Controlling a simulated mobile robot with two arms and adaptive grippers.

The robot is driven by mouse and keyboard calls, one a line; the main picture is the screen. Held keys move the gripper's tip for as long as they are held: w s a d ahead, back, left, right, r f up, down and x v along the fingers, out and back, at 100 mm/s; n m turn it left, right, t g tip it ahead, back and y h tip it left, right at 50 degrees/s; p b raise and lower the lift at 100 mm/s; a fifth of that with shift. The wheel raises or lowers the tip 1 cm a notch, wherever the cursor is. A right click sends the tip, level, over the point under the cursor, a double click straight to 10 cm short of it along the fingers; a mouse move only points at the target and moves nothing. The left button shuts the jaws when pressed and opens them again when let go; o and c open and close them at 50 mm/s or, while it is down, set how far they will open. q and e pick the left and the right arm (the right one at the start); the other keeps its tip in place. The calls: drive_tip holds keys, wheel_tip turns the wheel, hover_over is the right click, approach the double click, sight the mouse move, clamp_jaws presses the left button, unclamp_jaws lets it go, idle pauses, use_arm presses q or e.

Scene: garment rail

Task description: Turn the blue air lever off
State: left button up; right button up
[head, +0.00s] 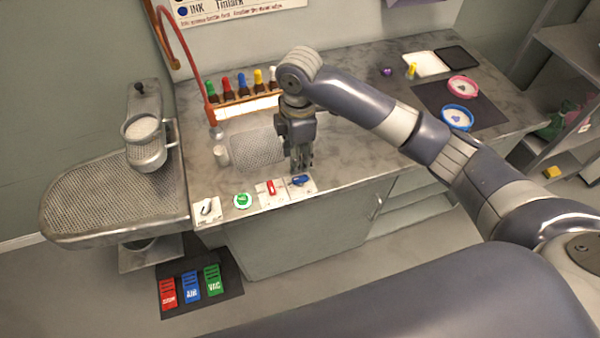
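The blue air lever (300,181) sits on a white plate at the front edge of the grey counter. My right gripper (301,169) points down right above and behind the lever. Its fingertips look close to the lever, but I cannot tell whether they touch it. The fingers appear near each other, and I cannot tell whether they are open or shut. My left gripper is not in view.
A red lever (271,187), a green round button (243,200) and a white switch plate (206,210) line the front edge to the left. A bottle rack (246,106) stands behind. Coloured pedals (191,287) lie on the floor.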

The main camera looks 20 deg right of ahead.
sight(300, 178)
drive_tip(key=f, duration=0.2)
drive_tip(key=f+p, duration=0.1)
drive_tip(key=f, duration=0.2)
drive_tip(key=d+f+p, duration=0.1)
drive_tip(key=f, duration=0.2)
drive_tip(key=shift+w, duration=0.35)
drive_tip(key=shift+f, duration=0.8)
clamp_jaws()
